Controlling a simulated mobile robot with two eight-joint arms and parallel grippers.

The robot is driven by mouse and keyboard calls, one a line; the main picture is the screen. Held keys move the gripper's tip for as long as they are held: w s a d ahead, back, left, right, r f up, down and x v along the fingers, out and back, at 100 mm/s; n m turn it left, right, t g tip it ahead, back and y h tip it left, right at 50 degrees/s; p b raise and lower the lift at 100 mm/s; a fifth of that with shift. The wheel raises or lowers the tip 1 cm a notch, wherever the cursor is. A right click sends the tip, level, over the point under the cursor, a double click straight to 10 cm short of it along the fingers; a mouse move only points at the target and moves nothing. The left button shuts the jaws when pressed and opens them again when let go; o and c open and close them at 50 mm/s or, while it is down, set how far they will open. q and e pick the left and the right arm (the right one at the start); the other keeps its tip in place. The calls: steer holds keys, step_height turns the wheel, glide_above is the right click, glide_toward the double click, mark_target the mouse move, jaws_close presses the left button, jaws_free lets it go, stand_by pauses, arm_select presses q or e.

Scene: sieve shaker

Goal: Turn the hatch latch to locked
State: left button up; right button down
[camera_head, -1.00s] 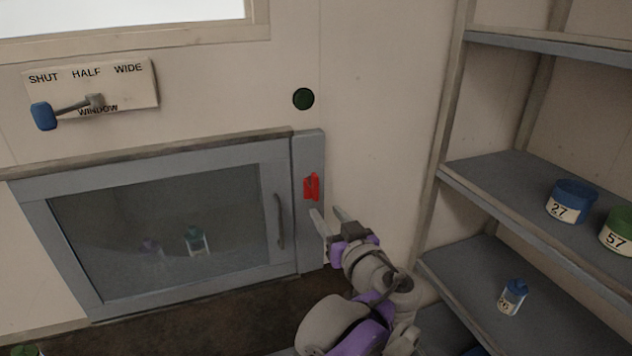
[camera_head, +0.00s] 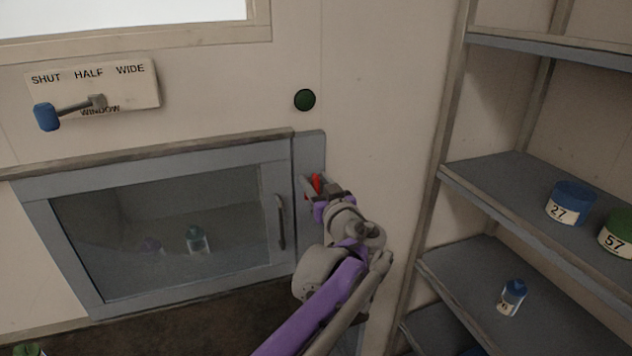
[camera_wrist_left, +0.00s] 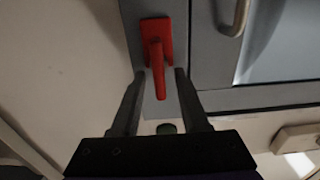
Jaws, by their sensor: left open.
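The red hatch latch (camera_head: 316,184) sits on the grey frame strip right of the hatch door (camera_head: 28,190). In the left wrist view the latch (camera_wrist_left: 156,42) shows a red base plate with a handle reaching toward my gripper. My left gripper (camera_head: 313,186) is at the latch in the head view and hides part of it. In the left wrist view the open left gripper (camera_wrist_left: 158,84) has one finger on each side of the handle's end, with gaps on both sides. My right gripper is not in view.
A vertical door handle (camera_head: 280,222) is left of the latch. A round green button (camera_head: 305,100) is on the wall above. A window lever (camera_head: 46,117) is at upper left. Shelves (camera_head: 480,178) with several labelled containers stand at right.

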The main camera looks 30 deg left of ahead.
arm_select(q)
jaws_close()
